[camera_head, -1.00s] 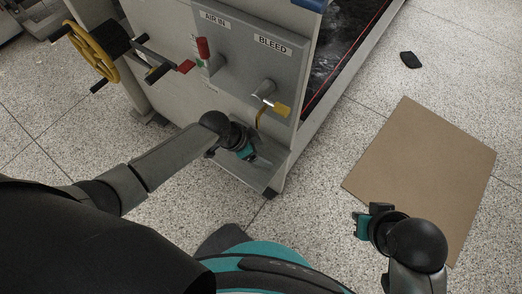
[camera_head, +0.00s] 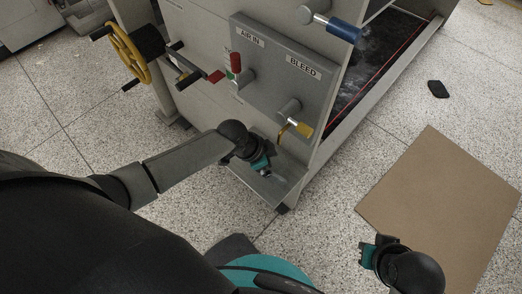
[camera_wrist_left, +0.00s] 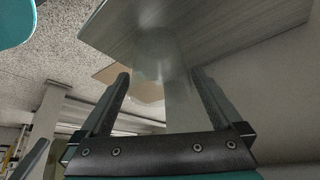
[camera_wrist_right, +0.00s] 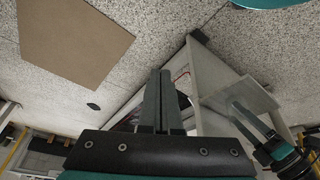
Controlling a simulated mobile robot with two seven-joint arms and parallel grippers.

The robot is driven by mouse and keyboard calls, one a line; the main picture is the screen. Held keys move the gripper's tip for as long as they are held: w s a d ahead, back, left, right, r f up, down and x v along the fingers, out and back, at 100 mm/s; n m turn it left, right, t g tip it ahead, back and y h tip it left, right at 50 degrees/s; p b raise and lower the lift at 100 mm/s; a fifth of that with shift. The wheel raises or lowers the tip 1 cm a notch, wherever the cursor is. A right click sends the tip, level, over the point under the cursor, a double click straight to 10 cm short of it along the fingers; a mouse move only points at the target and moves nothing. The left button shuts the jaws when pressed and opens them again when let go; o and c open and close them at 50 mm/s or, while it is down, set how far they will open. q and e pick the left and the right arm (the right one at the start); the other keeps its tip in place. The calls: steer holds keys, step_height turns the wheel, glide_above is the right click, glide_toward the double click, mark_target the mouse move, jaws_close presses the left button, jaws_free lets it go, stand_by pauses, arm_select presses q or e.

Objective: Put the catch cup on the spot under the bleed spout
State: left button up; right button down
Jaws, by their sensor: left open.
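A clear, see-through cup (camera_wrist_left: 155,58) shows faintly between the fingers of my left gripper (camera_wrist_left: 160,78) in the left wrist view. Those fingers stand apart. It is on the grey shelf plate (camera_wrist_left: 235,22), as far as the blur lets me tell. In the head view my left gripper (camera_head: 264,168) is low over the shelf plate (camera_head: 284,186), just left of and below the bleed spout (camera_head: 281,134). The cup is hard to make out there, and no spot marking can be told. My right gripper (camera_wrist_right: 160,100) has its fingers together and looks empty.
The panel has a yellow bleed handle (camera_head: 304,129), a red air-in handle (camera_head: 236,63) and a blue handle (camera_head: 344,31) above. A yellow handwheel (camera_head: 128,55) is at left. A brown sheet (camera_head: 440,198) and a small black object (camera_head: 438,89) lie on the floor at right.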

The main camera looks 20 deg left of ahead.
arm_select(q)
steer(key=p+v, duration=0.5)
steer(key=v, duration=0.5)
arm_select(e)
steer(key=s+f+g, duration=0.1)
steer(key=s+f, duration=0.3)
steer(key=f, duration=0.6)
steer(key=shift+d+g, duration=0.4)
steer(key=shift+d, duration=0.05)
arm_select(q)
steer(key=s+a+f+n+g+y, duration=0.1)
steer(key=s+f+n+y, duration=0.3)
steer(key=s+f+n, duration=0.4)
steer(key=s+f, duration=0.4)
steer(key=s, duration=0.3)
steer(key=shift+s+a+f+n+y, duration=0.15)
steer(key=shift+s+f+n+y, duration=0.05)
steer(key=shift+f+n+y, duration=0.15)
arm_select(e)
steer(key=shift+f, duration=0.15)
arm_select(q)
steer(key=shift+c, duration=0.2)
